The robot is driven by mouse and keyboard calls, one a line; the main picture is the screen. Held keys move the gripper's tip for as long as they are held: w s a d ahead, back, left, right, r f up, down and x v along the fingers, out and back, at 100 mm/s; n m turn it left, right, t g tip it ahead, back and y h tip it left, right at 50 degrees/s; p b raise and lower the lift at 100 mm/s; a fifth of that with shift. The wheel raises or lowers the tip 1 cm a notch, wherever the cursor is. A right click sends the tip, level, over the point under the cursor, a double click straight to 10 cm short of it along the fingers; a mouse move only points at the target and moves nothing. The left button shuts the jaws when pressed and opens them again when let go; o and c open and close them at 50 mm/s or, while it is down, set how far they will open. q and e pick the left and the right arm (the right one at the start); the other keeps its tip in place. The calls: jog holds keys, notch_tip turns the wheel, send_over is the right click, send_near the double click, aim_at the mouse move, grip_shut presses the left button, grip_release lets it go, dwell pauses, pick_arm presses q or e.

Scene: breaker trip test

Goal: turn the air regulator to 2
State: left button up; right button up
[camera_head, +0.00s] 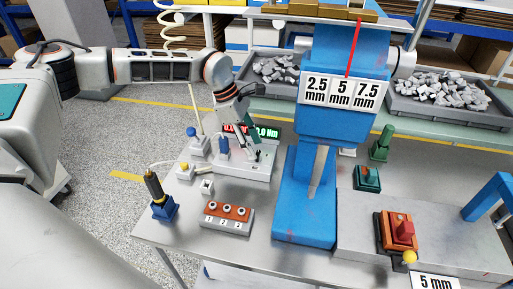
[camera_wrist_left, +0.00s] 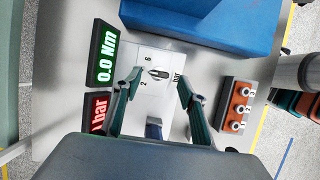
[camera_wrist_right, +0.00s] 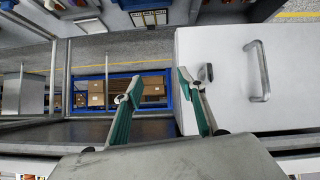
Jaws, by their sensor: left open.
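The air regulator is a small dark knob (camera_wrist_left: 158,73) on a pale panel, marked 2, 6 and bar in the left wrist view. Which mark the knob points to is too small to tell. In the head view the regulator's grey box (camera_head: 238,172) stands on the bench, left of the blue press, with the knob partly hidden by my gripper. My left gripper (camera_head: 247,143) is open above the box; its fingers (camera_wrist_left: 159,82) stand on either side of the knob in the left wrist view, apparently not touching it. My right gripper (camera_wrist_right: 159,79) is open and empty, away from the bench items.
A green display (camera_wrist_left: 106,58) reads 0.0 Nm, beside a red bar display (camera_wrist_left: 97,112). The blue press (camera_head: 303,195) stands close right of the regulator. A numbered button box (camera_head: 228,217) and a screwdriver in a blue holder (camera_head: 163,207) are in front. A white cabinet (camera_wrist_right: 235,85) is near my right gripper.

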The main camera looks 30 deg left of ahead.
aim_at(258, 155)
pick_arm(q)
jog(key=shift+x, duration=1.4)
jog(key=shift+w, duration=0.1)
jog(key=c, duration=1.1)
